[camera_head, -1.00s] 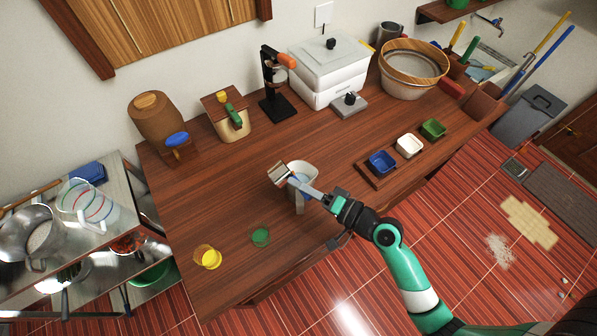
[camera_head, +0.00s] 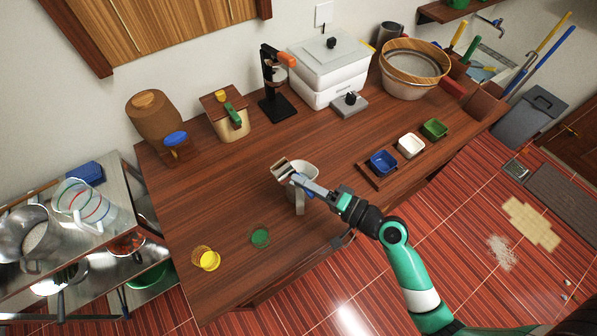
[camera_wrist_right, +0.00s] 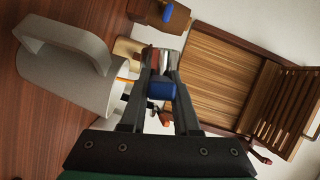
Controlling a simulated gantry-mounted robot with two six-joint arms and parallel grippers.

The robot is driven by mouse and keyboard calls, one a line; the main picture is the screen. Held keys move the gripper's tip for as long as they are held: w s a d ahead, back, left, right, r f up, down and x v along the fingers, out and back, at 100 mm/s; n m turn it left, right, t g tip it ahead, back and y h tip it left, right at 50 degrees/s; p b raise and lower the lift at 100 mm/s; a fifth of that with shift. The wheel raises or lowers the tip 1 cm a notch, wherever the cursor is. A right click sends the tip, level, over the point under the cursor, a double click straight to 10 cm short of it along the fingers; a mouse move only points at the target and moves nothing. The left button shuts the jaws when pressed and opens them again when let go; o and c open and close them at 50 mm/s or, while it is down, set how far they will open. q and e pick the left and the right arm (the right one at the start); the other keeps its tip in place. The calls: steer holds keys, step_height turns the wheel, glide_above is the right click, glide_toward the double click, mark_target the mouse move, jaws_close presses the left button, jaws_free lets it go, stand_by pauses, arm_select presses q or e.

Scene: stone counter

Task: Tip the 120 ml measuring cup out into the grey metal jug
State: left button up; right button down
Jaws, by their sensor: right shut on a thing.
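A grey jug (camera_head: 304,170) stands on the wooden counter in front of my right gripper, its handle toward the front edge. It also shows in the right wrist view at the left (camera_wrist_right: 70,75), with its handle on top in that picture. My right gripper (camera_head: 304,184) is shut on a small measuring cup (camera_head: 280,167) by its blue grip (camera_wrist_right: 162,89). The cup is held above the jug's left rim and looks tilted. Its inside and contents cannot be made out, and its size marking is not readable. My left gripper is not in view.
A barrel, a black stand and white boxes line the back. The counter's left middle is clear.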

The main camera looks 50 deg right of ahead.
steer(key=shift+d+m+b, duration=0.3)
steer(key=shift+d+b, duration=0.1)
steer(key=shift+b, duration=0.05)
steer(key=shift+s+d+m+t+b, duration=0.15)
steer(key=shift+d+m+t+b, duration=0.15)
steer(key=shift+m+t+b, duration=0.6)
stand_by(1.2)
